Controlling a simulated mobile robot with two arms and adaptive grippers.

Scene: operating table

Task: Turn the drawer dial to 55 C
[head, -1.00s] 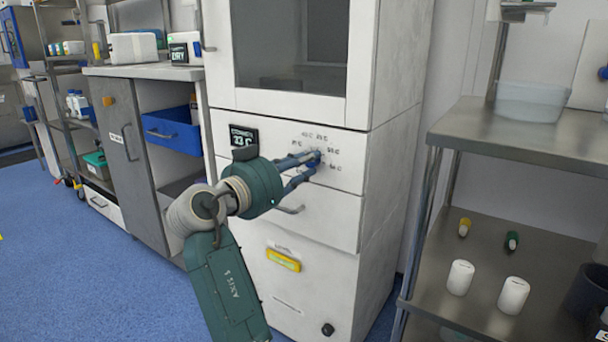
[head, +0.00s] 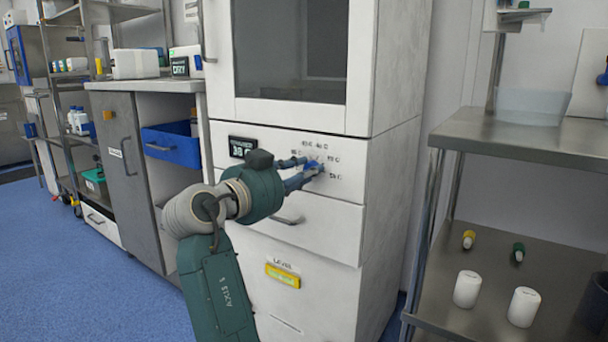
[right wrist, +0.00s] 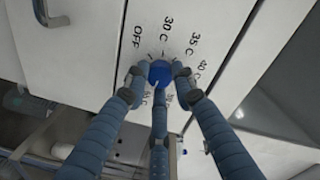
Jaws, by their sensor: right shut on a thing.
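The drawer dial is a small blue knob (right wrist: 159,72) on the white cabinet's upper drawer front. In the right wrist view, labels OFF, 30 C, 35 C and 40 C show around it; others are partly hidden by the fingers. A pale mark on the knob seems to point down-left, away from OFF and 30 C. My right gripper (right wrist: 157,75) is shut on the dial, its blue fingers around it; in the head view the gripper (head: 314,170) covers much of the dial. A dark display (head: 242,147) left of the dial shows a number, perhaps 38. My left gripper is not in view.
A second drawer with a handle (head: 288,219) lies just below my right arm. A steel shelf rack (head: 520,140) with white containers and small bottles stands at the right. A cabinet (head: 130,160) with an open blue drawer (head: 172,144) stands at the left.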

